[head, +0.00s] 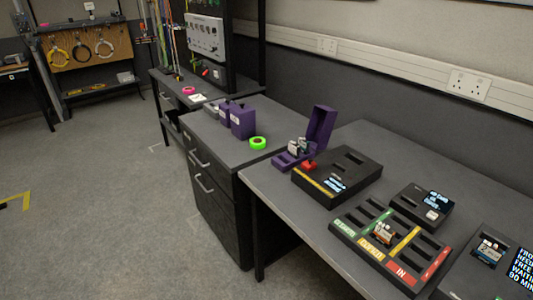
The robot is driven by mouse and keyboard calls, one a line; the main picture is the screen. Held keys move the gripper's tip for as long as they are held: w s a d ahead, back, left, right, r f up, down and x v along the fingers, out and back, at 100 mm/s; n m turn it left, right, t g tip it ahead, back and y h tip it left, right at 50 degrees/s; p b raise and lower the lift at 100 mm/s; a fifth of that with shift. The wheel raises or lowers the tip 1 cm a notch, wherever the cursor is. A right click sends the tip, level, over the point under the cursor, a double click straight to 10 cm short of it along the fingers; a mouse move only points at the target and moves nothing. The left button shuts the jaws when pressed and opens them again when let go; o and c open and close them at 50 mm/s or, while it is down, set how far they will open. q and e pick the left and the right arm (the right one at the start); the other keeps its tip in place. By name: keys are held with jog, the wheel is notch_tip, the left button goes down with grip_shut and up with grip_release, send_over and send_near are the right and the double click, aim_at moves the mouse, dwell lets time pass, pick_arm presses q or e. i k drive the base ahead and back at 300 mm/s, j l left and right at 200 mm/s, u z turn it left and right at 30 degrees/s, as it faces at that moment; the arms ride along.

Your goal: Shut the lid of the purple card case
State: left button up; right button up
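The purple card case (290,159) sits on the dark bench, behind the black slotted box and at the bench's left end. Its lid (320,127) stands open, raised roughly upright at the right side of the case. Small pale cards or items (299,147) show in the open case, too small to make out. Neither of my grippers is in the head view.
The black slotted box (350,165) stands close in front of the case. A tray with coloured labels (345,227) and a small display unit (408,204) lie nearer. Purple boxes (242,123) and green tape (258,143) stand on the drawer cabinet (215,141). The floor at left is clear.

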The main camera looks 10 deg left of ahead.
aim_at(322, 118)
jog(key=i+j+u, duration=0.1)
jog(key=z, duration=0.6)
jog(key=j+z, duration=0.2)
jog(key=z, duration=0.15)
jog(key=j+z, duration=0.5)
jog(key=z, duration=0.25)
jog(key=j+z, duration=0.25)
jog(key=j, duration=0.2)
jog(key=k+j+z, duration=0.1)
jog(key=j+z, duration=0.15)
jog(key=j, duration=0.2)
jog(key=k+j, duration=0.1)
jog(key=j, duration=0.2)
jog(key=j+z, duration=0.15)
jog(key=j, duration=0.15)
jog(key=k+j, duration=0.15)
jog(key=j+z, duration=0.05)
jog(key=j, duration=0.1)
